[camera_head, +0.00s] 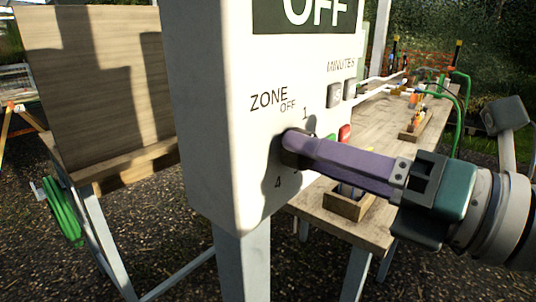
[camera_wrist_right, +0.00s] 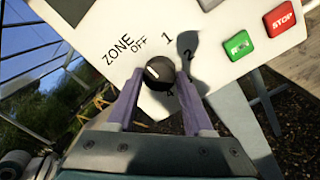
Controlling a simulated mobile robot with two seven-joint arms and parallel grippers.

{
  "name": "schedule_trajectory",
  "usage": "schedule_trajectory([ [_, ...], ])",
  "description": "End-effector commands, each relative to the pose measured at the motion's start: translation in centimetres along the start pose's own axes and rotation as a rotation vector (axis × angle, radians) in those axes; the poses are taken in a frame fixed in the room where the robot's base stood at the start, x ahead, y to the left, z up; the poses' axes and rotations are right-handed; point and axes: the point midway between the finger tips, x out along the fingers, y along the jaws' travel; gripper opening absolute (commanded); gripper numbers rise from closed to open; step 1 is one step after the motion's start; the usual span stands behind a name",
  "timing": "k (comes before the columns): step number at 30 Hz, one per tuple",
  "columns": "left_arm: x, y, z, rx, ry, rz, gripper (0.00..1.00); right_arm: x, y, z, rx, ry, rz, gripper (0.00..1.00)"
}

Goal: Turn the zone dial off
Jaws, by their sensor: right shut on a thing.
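The zone dial (camera_wrist_right: 159,72) is a round dark knob on a white control box (camera_head: 210,120). The labels OFF, 1, 2 and 4 show around it. A short pale mark shows on the left part of its face; I cannot tell exactly which label it points at. My right gripper (camera_head: 292,146) reaches in from the right, its purple fingers at the dial. In the right wrist view the gripper (camera_wrist_right: 160,76) has one finger on each side of the dial, shut on it. The fingers mostly hide the dial in the head view. My left gripper is not in view.
A display (camera_head: 305,14) on the box reads OFF. Green RUN (camera_wrist_right: 239,45) and red STOP (camera_wrist_right: 280,18) buttons sit near the dial. A wooden bench (camera_head: 385,125) with small wooden trays stands behind. A wooden board (camera_head: 95,80) and a green hose coil (camera_head: 65,215) are at left.

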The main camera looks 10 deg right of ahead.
Motion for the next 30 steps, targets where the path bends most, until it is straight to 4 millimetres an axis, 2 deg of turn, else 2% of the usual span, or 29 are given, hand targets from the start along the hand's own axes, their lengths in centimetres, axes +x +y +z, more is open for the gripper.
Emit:
schedule_trajectory([
  [12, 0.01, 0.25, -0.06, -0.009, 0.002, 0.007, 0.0, 0.01, 0.05, 0.01, -0.012, 0.001, 0.001, 0.0],
  [13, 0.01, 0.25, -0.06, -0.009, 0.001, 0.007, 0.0, 0.01, 0.05, 0.01, -0.012, 0.001, 0.001, 0.54],
  [21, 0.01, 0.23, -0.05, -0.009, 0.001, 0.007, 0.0, 0.01, 0.02, 0.01, -0.01, 0.001, 0.001, 0.81],
  [30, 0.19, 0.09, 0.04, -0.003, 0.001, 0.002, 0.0, -0.37, -0.08, -0.06, -0.008, 0.001, -0.001, 0.81],
])
